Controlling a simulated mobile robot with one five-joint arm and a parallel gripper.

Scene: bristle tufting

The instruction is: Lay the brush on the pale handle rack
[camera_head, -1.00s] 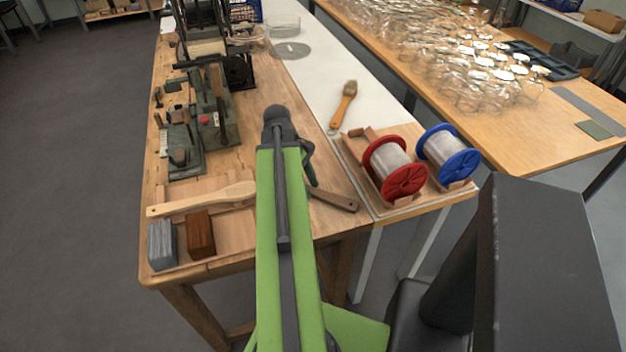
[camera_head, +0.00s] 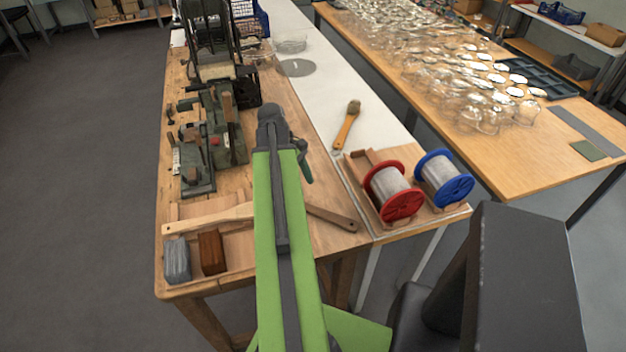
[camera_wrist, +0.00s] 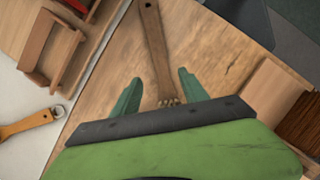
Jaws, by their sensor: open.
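A brush with a dark brown handle (camera_head: 332,218) lies on the wooden bench, partly hidden by my arm in the head view. In the wrist view its handle (camera_wrist: 155,50) points away, with a tufted end low between my fingers. My gripper (camera_wrist: 160,76) is open, one green finger on each side of the brush; contact is not clear. The gripper (camera_head: 304,165) shows only partly in the head view. The pale handle rack (camera_head: 238,243) is at the front left of the bench, with a pale wooden handle (camera_head: 205,219) across it.
A grey block (camera_head: 177,261) and a brown block (camera_head: 212,252) sit at the rack. Red (camera_head: 393,192) and blue (camera_head: 443,180) spools stand in a wooden holder at right. An orange-handled brush (camera_head: 346,128) lies on the white top. A dark green machine (camera_head: 222,130) stands behind the rack.

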